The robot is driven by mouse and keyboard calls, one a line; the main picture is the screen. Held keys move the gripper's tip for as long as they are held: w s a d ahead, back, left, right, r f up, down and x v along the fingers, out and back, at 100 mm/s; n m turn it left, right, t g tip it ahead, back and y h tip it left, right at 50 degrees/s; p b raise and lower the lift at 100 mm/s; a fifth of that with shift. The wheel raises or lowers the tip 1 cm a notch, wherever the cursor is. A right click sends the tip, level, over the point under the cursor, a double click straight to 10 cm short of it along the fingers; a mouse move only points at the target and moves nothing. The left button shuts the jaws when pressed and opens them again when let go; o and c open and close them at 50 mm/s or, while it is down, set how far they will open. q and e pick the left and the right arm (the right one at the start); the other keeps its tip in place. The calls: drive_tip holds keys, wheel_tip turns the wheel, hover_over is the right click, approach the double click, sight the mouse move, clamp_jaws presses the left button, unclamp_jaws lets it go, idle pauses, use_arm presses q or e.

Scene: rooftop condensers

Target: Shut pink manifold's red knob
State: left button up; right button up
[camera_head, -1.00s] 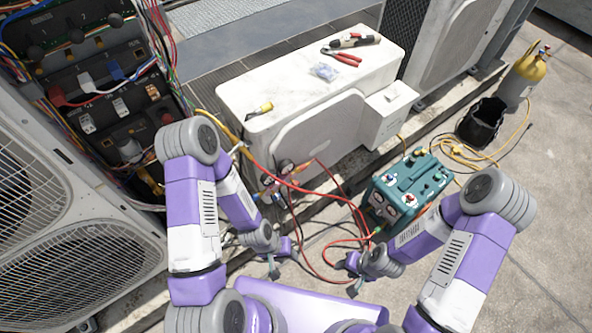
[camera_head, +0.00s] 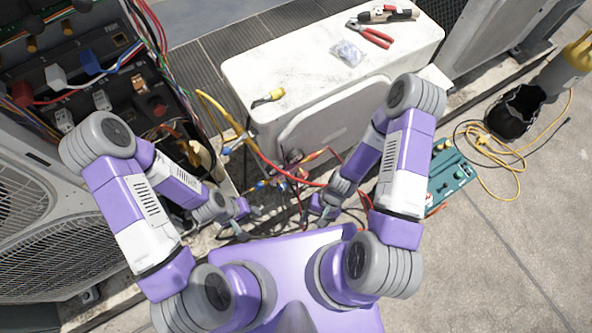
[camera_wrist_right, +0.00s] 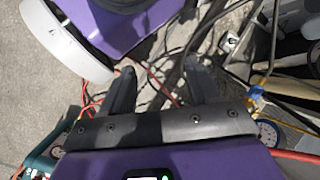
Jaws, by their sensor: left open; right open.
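The pink manifold (camera_head: 291,173) hangs at the front of the white condenser in the head view, small and partly lost among hoses. Its gauges show dimly; I cannot make out the red knob for certain. My left gripper (camera_head: 246,220) is open and empty, below and left of the manifold in the picture. My right gripper (camera_head: 311,215) is open, just below and right of it, apart from it as far as I can tell. In the right wrist view, its two fingers (camera_wrist_right: 162,86) are spread with nothing between them. A gauge (camera_wrist_right: 269,132) shows there at the right.
Red hoses (camera_head: 333,158) loop around the manifold. A black bucket (camera_head: 515,112) is further right. Open wiring (camera_head: 100,75) is at left.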

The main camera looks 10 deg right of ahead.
sight(305, 177)
drive_tip(key=s+a+f+m+g+y+b, duration=0.2)
drive_tip(key=s+a+f+m+y, duration=0.1)
drive_tip(key=s+a+m+y, duration=0.15)
drive_tip(key=w+a+m+t+y+b, duration=0.1)
drive_tip(key=w+a+m+t+y, duration=0.3)
drive_tip(key=w+m+t+y, duration=0.15)
drive_tip(key=w+d+f+m+t+h+b, duration=0.2)
drive_tip(key=w+d+f+m+t+h, duration=0.2)
drive_tip(key=w+d+m+t, duration=0.3)
drive_tip(key=w+d+f+m+t+h+b, duration=0.1)
drive_tip(key=w+d+f+m+t+h, duration=0.4)
drive_tip(key=t, duration=0.4)
drive_tip(key=b+x, duration=0.1)
drive_tip(key=x, duration=0.2)
drive_tip(key=r+b+x, duration=0.1)
drive_tip(key=x, duration=0.3)
drive_tip(key=shift+w+r, duration=0.2)
drive_tip(key=shift+w, duration=0.05)
drive_tip(key=shift+c, duration=0.2)
drive_tip(key=c, duration=1)
